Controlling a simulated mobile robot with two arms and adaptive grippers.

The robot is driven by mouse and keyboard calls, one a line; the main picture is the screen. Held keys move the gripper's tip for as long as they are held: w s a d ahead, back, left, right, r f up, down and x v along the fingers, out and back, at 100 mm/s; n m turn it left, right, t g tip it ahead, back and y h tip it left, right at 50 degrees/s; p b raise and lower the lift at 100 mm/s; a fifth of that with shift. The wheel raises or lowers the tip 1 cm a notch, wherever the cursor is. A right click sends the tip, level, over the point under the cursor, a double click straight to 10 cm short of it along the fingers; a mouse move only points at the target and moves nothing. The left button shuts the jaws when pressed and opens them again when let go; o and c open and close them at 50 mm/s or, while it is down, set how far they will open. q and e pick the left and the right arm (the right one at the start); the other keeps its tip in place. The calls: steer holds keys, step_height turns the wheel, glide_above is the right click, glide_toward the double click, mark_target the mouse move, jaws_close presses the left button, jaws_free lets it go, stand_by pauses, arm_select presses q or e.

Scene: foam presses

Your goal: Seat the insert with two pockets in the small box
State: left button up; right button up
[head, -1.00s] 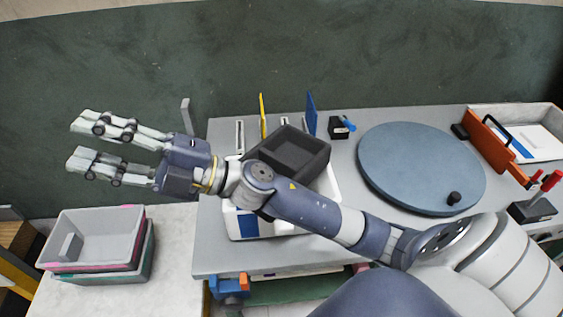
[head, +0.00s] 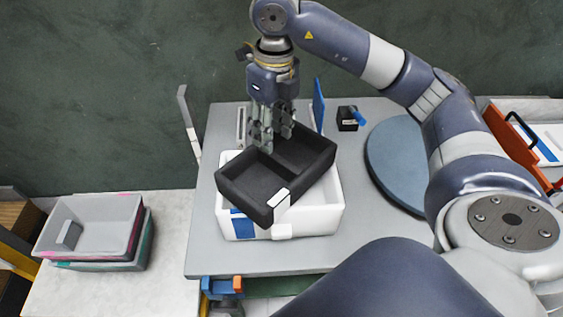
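The dark insert with two pockets (head: 252,181) lies turned at an angle across the top of the small white box (head: 325,213). Its near corner sticks out over the box's front rim, and a pale tag is on its front wall. The box stands on the grey table, with a blue patch on its front left. My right gripper (head: 272,142) points down at the insert's back left wall, with its fingers close to that wall. Whether the fingers are closed on the wall I cannot tell. The insert hides much of the box's inside. My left gripper is out of view.
A round blue-grey disc (head: 392,165) is right of the box, partly behind my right arm. A small black block with a blue lever (head: 348,119) and an upright blue panel (head: 319,105) stand behind. Stacked grey bins (head: 95,227) are at left. The table's front left is clear.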

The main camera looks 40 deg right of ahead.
mark_target(278, 158)
steer(key=shift+d+r+h, duration=0.1)
steer(key=shift+d+h, duration=0.2)
steer(key=shift+d, duration=0.35)
steer(key=shift+f, duration=0.25)
step_height(278, 158, down, 5)
steer(key=shift+r, duration=0.15)
step_height(278, 158, down, 5)
steer(key=p, duration=0.3)
steer(key=shift+r, duration=0.15)
steer(key=shift+f, duration=0.3)
jaws_close()
